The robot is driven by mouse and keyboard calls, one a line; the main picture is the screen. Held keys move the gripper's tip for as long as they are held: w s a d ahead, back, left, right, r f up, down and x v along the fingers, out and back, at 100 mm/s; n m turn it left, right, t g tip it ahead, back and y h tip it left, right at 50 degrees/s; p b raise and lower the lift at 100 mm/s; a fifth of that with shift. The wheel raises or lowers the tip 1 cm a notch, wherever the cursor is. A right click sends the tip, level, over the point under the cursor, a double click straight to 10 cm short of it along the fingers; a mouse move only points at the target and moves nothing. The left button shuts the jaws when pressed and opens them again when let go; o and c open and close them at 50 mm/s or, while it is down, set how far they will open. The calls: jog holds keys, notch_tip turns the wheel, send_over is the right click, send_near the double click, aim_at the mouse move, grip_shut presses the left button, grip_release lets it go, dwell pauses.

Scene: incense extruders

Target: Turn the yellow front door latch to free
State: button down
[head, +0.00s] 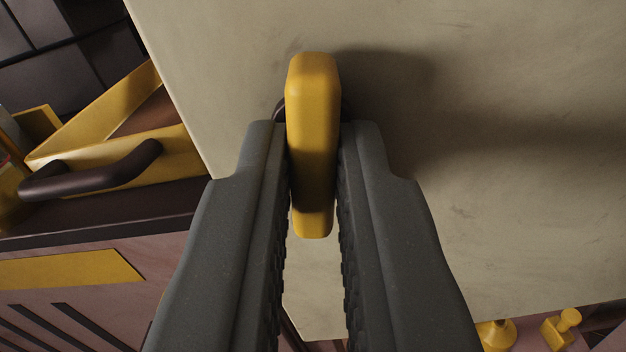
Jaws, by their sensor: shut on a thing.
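The yellow latch (313,85) is a rounded bar in the upper middle of the head view. It stands on a beige door panel (500,70), with a dark round base partly showing behind it. My gripper (315,180) is shut on the latch, with one dark grey ridged finger against each long side. The latch runs nearly upright in the picture, in line with the fingers. Its upper end sticks out past the fingertips, and its lower end shows between the fingers. The panel itself is tilted in the picture.
At the left is a yellow frame with a dark handle (95,170) above a pinkish panel with dark slots (70,315). Dark tiles (60,30) fill the upper left corner. Small yellow fittings (562,328) show past the door's lower edge at the bottom right.

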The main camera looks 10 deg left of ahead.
jog(key=n+p, duration=0.2)
jog(key=shift+r+n, duration=0.1)
jog(key=shift+n, duration=0.2)
jog(key=n+p, duration=0.1)
jog(key=n, duration=0.2)
jog(key=shift+n+p, duration=0.3)
jog(key=shift+p, duration=0.1)
jog(key=n, duration=0.2)
jog(key=shift+n, duration=2.1)
jog(key=shift+a, duration=0.1)
jog(key=c, duration=1.5)
grip_release()
jog(key=shift+s, duration=0.15)
